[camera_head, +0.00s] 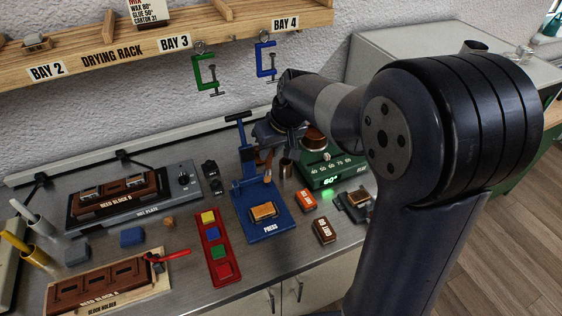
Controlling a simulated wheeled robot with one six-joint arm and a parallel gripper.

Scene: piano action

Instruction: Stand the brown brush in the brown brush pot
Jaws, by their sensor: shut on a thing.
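My gripper (266,150) points down over the back of the bench, just behind and to the right of the blue press. It is shut on a thin brown piece (268,161), which looks like the brown brush; my wrist and the jaws hide most of it. A small brown cup (286,168), which looks like the brown brush pot, stands on the bench just right of the gripper. The brush appears to be to the left of the cup's mouth, apart from it. The exact height of the brush tip is hard to tell.
The blue press (282,228) stands close in front, with its upright to the left. A green heater (322,178) with a brown pot (313,138) is close on the right. Yellow (41,259) and grey (42,228) pots stand far left. Clamps (206,75) hang above.

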